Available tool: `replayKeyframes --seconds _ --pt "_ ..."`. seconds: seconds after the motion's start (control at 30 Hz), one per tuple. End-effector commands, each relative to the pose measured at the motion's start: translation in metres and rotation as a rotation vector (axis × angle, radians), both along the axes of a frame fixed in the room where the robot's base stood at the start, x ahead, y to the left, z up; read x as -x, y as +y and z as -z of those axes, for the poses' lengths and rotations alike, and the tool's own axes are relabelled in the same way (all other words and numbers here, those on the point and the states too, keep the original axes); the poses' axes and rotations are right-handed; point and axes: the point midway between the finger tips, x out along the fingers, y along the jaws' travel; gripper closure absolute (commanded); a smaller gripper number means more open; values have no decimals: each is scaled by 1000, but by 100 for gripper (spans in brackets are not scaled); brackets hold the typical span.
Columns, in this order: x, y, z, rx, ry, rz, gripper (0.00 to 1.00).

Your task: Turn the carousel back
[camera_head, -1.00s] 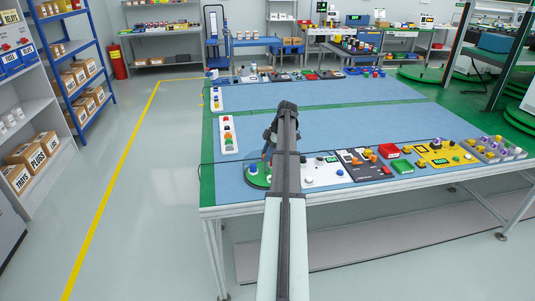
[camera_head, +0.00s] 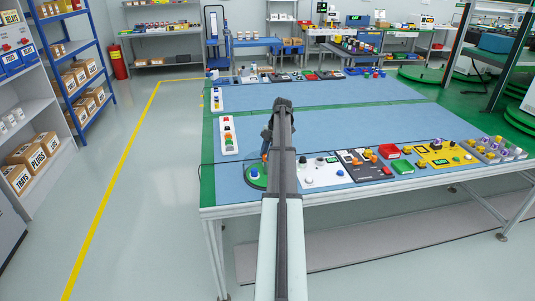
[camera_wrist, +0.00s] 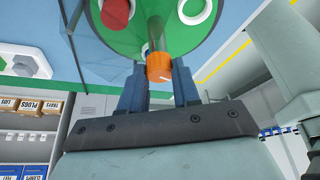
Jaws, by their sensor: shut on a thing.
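The carousel is a round green disc near the front left of the blue-topped bench; in the head view its left part (camera_head: 256,180) shows beside my arm, with a blue-and-white piece on it. In the wrist view the green disc (camera_wrist: 188,40) fills the top. It carries a red round piece (camera_wrist: 116,12), a white ring with a green centre (camera_wrist: 194,8) and a post with an orange end (camera_wrist: 159,68). My gripper (camera_wrist: 159,77) has its two blue fingers shut on the orange-ended post. My arm hides the disc's right part in the head view.
Right of the carousel stand a white panel (camera_head: 322,173), a dark panel (camera_head: 366,166), a red tray (camera_head: 388,152) and a yellow panel (camera_head: 440,157). A panel of coloured buttons (camera_head: 228,136) lies behind it at left. The bench's middle is clear.

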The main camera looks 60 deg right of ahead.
Motion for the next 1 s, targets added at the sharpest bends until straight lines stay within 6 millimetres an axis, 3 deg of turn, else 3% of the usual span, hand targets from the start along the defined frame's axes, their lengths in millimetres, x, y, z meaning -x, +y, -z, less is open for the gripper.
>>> replayKeyframes --seconds 1.0 --pt "-3 0 0 0 0 -443 100"
